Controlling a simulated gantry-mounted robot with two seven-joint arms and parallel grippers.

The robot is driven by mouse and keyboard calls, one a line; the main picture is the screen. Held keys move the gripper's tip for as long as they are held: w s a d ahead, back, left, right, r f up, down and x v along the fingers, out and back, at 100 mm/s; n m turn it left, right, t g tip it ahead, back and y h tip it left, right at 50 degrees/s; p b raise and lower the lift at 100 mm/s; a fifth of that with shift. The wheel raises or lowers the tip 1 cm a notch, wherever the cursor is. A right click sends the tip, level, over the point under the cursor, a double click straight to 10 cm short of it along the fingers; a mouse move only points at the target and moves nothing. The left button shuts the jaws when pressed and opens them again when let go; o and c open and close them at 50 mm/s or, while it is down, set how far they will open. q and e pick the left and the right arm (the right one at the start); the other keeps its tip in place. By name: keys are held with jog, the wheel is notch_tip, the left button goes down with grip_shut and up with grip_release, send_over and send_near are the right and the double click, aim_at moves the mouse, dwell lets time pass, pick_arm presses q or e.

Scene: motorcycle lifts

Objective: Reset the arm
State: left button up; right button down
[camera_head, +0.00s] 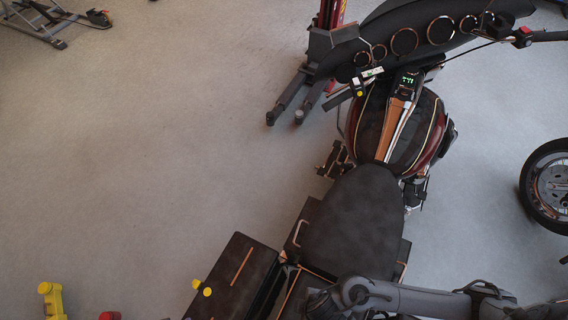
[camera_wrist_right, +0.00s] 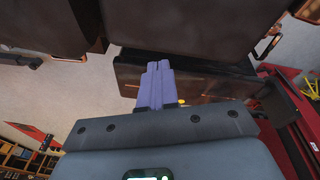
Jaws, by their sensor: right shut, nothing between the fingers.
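My right arm (camera_head: 420,298) comes in from the lower right in the head view and reaches over the rear of the motorcycle, behind its dark seat (camera_head: 352,225). Its fingers cannot be made out there. In the right wrist view my right gripper (camera_wrist_right: 157,68) has its two purple-grey fingers together, with nothing between them. The fingers point toward dark panels (camera_wrist_right: 185,78) of the motorcycle; whether they touch is unclear. My left arm and gripper are not in view.
The motorcycle's tank (camera_head: 420,125) and handlebar fairing (camera_head: 410,40) extend to the top right. A dark side case (camera_head: 235,275) stands left of the seat. A wheel (camera_head: 548,185) is at the right edge. Grey floor (camera_head: 150,150) lies open at left. Red lift parts (camera_wrist_right: 293,125) show in the wrist view.

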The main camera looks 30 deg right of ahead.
jog(key=w+a+r+m+y, duration=0.2)
jog(key=w+a+r+m, duration=0.1)
jog(key=r+m, duration=0.3)
jog(key=w+d+r+m+t+h, duration=0.1)
jog(key=w+d+r+m, duration=0.2)
jog(key=d, duration=0.5)
jog(key=w+d+r+m+t+h, duration=0.15)
jog(key=d+r, duration=0.25)
jog(key=d, duration=0.4)
pick_arm(q)
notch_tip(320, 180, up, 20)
jog(key=p, duration=1.9)
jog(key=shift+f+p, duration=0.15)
jog(key=shift+p, duration=0.25)
pick_arm(e)
notch_tip(320, 180, up, 20)
jog(key=n, duration=0.1)
jog(key=shift+w+a+f+g, duration=0.15)
jog(key=shift+w+a+g, duration=0.1)
jog(key=shift+g, duration=0.2)
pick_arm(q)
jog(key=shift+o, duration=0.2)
